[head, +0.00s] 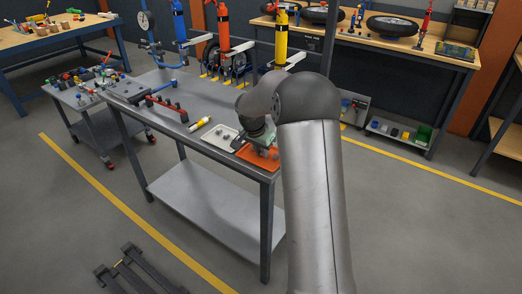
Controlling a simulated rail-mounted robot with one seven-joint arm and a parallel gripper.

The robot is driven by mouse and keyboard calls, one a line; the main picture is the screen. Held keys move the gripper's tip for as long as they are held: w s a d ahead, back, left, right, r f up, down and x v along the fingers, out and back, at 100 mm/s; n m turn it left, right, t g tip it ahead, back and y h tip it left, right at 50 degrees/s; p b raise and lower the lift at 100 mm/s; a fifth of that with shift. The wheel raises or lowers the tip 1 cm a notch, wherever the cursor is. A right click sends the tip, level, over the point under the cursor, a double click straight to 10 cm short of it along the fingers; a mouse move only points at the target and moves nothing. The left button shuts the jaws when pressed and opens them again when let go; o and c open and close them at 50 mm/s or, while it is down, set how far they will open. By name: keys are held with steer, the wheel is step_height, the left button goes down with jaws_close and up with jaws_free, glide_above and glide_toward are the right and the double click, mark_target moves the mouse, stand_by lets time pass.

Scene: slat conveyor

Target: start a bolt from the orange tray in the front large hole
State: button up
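The orange tray (243,155) lies at the near right end of the grey metal workbench (190,82). My gripper (266,153) is over the orange tray, pointing down. It is small and partly hidden by my own arm, so I cannot tell whether its fingers are open or hold anything. Bolts in the tray are too small to make out clearly. The front large hole cannot be picked out in this view.
A light tray (221,138) with small parts sits left of the orange tray. A yellow cylinder (199,124) and a red-and-black tool (167,104) lie farther left.

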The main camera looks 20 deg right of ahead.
mark_target(261, 155)
steer(key=shift+r+p, duration=1.25)
steer(key=shift+r, duration=1.25)
